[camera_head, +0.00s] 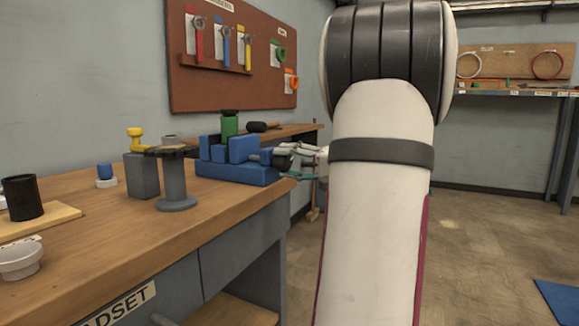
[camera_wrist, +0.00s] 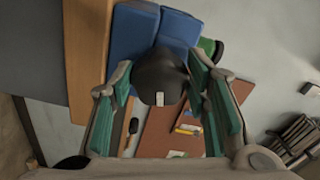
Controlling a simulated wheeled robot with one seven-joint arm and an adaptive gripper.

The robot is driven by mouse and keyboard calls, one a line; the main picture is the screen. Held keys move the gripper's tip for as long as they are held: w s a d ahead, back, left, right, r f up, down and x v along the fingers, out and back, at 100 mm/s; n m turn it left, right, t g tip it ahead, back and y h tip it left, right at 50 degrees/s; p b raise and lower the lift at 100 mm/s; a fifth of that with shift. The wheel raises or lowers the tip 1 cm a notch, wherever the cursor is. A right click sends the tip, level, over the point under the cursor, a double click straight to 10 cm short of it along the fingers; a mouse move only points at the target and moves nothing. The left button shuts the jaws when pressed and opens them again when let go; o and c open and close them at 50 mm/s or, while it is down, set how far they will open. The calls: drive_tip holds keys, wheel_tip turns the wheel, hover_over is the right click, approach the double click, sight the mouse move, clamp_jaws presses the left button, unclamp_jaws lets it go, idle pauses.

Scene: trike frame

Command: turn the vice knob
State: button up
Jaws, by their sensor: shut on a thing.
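The blue vice (camera_head: 235,172) sits on the workbench near its right end. Its dark round knob (camera_head: 281,159) faces right, toward my gripper (camera_head: 293,160). In the wrist view the blue vice body (camera_wrist: 134,32) is at the top, and the dark knob (camera_wrist: 160,70) with a small pale mark lies between my two teal-padded fingers. My gripper is shut on the knob, with one finger on each side. In the head view the fingers partly hide the knob.
Tools hang on the brown board (camera_head: 230,80). Floor to the right is open.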

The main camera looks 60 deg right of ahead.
drive_tip(key=shift+n, duration=0.5)
drive_tip(key=o, duration=1.1)
drive_tip(key=shift+s, duration=0.1)
drive_tip(key=s, duration=0.8)
drive_tip(key=s+d, duration=0.1)
drive_tip(key=s, duration=0.2)
drive_tip(key=shift+s, duration=0.4)
